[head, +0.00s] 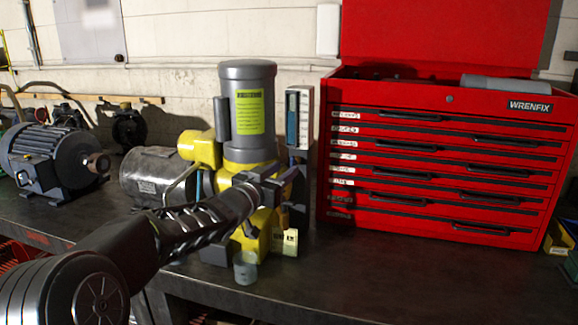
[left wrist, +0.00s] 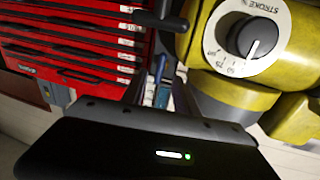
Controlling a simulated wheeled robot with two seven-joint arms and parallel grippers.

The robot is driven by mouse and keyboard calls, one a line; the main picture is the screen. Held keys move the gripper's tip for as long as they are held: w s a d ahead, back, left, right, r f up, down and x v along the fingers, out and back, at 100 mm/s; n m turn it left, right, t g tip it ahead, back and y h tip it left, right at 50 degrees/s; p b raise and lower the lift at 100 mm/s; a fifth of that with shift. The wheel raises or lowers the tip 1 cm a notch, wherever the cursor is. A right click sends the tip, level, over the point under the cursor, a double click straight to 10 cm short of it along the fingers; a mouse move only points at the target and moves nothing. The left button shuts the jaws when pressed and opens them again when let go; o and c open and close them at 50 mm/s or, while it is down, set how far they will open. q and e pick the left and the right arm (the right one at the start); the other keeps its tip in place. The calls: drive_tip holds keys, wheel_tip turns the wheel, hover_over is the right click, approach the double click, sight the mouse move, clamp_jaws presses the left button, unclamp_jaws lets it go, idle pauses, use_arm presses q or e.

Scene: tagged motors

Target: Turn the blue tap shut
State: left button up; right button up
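A yellow pump with a grey motor (head: 248,112) stands upright on the dark bench. My left gripper (head: 276,188) is in front of its yellow body and reaches its right side. A narrow bluish bar (head: 291,174) shows at the fingertips and may be the blue tap's handle; the gripper hides most of this area. My right gripper is not in view.
A red tool chest (head: 440,165) stands close on the right. A white and blue upright panel (head: 298,118) is just behind the gripper. A stroke dial (left wrist: 253,38) is on the pump. A dark motor (head: 55,155) stands at left. The front right bench is clear.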

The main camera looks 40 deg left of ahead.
sight(291, 165)
use_arm(q)
drive_tip(key=shift+w+a, duration=0.15)
drive_tip(key=shift+w, duration=0.8)
drive_tip(key=shift+w+a, duration=0.1)
drive_tip(key=shift+w, duration=0.8)
drive_tip(key=shift+c, duration=0.2)
clamp_jaws()
